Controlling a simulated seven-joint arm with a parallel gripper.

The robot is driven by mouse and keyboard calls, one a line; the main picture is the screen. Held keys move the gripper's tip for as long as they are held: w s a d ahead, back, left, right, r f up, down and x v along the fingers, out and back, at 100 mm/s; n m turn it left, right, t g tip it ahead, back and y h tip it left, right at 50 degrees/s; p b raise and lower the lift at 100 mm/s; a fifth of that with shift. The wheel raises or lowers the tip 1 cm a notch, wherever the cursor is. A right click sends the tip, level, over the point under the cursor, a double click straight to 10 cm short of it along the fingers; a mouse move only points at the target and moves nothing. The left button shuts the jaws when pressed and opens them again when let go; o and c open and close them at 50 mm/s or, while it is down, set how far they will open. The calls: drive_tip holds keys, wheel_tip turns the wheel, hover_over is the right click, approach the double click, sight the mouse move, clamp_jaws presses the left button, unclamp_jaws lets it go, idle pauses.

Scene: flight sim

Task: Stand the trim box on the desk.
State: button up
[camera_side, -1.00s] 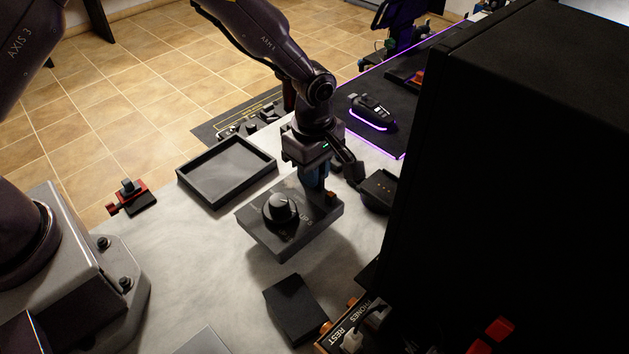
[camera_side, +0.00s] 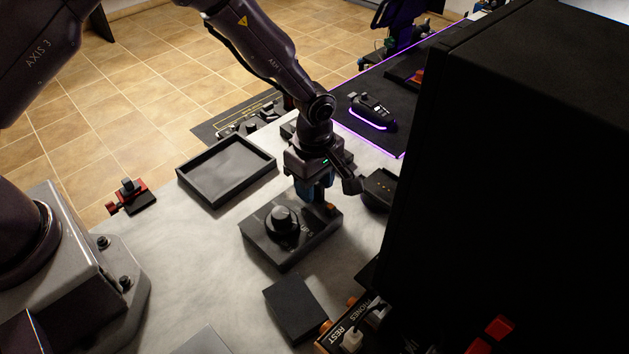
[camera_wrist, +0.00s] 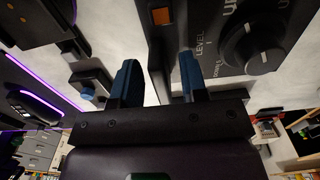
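The trim box (camera_side: 262,238) is a flat dark box with a round knob on its face and a small orange light near one corner. In the side view it lies knob up, seemingly on the pale desk (camera_side: 180,270). Its lettered face, knob and light also show large in the wrist view (camera_wrist: 215,55). My gripper (camera_side: 315,200) is just over the box's far edge, pointing down. Its two blue fingers (camera_wrist: 160,80) stand apart around that edge, with a gap beside the left finger. Whether the right finger touches the box is unclear.
An empty dark tray (camera_side: 228,172) lies left of the gripper. A small black block (camera_side: 295,307) is in front of the box. A dark holder (camera_side: 380,190) and a tall black cabinet (camera_side: 520,180) stand close on the right. A red-and-black fixture (camera_side: 132,198) is at the left edge.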

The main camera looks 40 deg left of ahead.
drive_tip(key=s+a+r+m+t, duration=0.1)
drive_tip(key=s+a+r+m, duration=0.1)
drive_tip(key=r, duration=0.9)
drive_tip(key=s+a+r+m, duration=0.2)
drive_tip(key=r, duration=0.9)
drive_tip(key=s+a+r+m+t, duration=0.2)
drive_tip(key=s+a+r+m, duration=0.2)
drive_tip(key=s+m, duration=0.3)
drive_tip(key=s+a+r+m+t, duration=0.2)
drive_tip(key=s+a+r+m, duration=0.2)
drive_tip(key=s+m, duration=0.3)
drive_tip(key=s, duration=0.4)
drive_tip(key=shift+s+a+r+t, duration=0.15)
drive_tip(key=shift+s+r+t, duration=0.15)
drive_tip(key=shift+s, duration=0.1)
